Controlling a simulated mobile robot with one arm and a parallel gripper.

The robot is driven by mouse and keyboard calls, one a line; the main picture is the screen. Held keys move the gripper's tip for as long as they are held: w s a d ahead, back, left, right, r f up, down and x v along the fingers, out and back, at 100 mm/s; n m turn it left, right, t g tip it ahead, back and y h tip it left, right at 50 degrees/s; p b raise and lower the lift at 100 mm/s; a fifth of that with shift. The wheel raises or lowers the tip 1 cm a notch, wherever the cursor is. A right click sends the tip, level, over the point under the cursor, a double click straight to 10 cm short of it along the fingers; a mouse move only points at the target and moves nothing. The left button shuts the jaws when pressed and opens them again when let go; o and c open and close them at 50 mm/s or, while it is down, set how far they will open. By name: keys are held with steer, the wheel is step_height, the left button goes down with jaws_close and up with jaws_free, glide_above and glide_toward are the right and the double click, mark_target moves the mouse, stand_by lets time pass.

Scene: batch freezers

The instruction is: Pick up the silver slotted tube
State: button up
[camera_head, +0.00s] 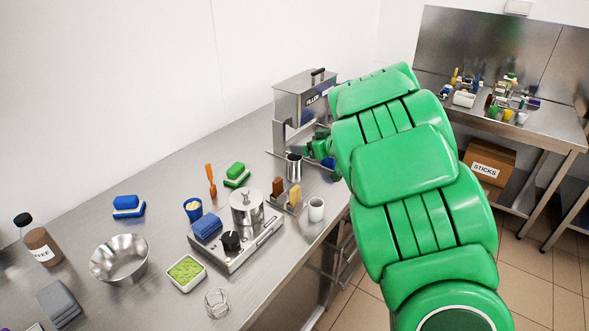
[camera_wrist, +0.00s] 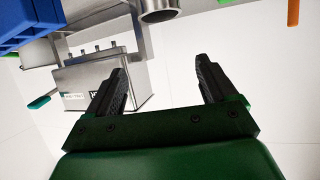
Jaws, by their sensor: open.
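A silver upright cylinder (camera_head: 293,167) stands on the steel counter in front of the filler machine. It may be the slotted tube, but I cannot make out slots at this size. In the wrist view, a silver round tube-like thing (camera_wrist: 159,10) is cut off by the top edge, beyond the fingertips. I cannot tell whether it is the same thing. My gripper (camera_wrist: 162,70) is open, with nothing between its two dark fingers. In the head view my green gripper (camera_head: 318,147) is just right of the cylinder, partly hidden by my arm.
The filler machine (camera_head: 305,97) stands behind my gripper. A small rack (camera_head: 286,205) with brown and yellow bars, a white cup (camera_head: 316,210) and a steel device (camera_head: 237,244) are nearer. A blue thing (camera_wrist: 28,22) is at the wrist view's upper left.

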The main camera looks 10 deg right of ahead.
glide_toward(291, 155)
steer(key=f, duration=0.1)
steer(key=w+f, duration=0.1)
steer(key=f, duration=0.1)
steer(key=w+f, duration=0.1)
steer(key=shift+a+f, duration=0.15)
steer(key=shift+a, duration=0.05)
steer(key=shift+a+x, duration=0.25)
steer(key=shift+x, duration=3.6)
steer(key=shift+s, duration=0.15)
steer(key=c, duration=1.1)
steer(key=shift+r, duration=0.55)
step_height(291, 155, up, 2)
steer(key=shift+r, duration=0.2)
steer(key=s+r, duration=0.3)
steer(key=s, duration=0.1)
steer(key=s+r, duration=0.3)
steer(key=s, duration=0.2)
steer(key=s+r, duration=0.3)
steer(key=s, duration=0.2)
steer(key=shift+d+r, duration=0.1)
steer(key=shift+r, duration=0.25)
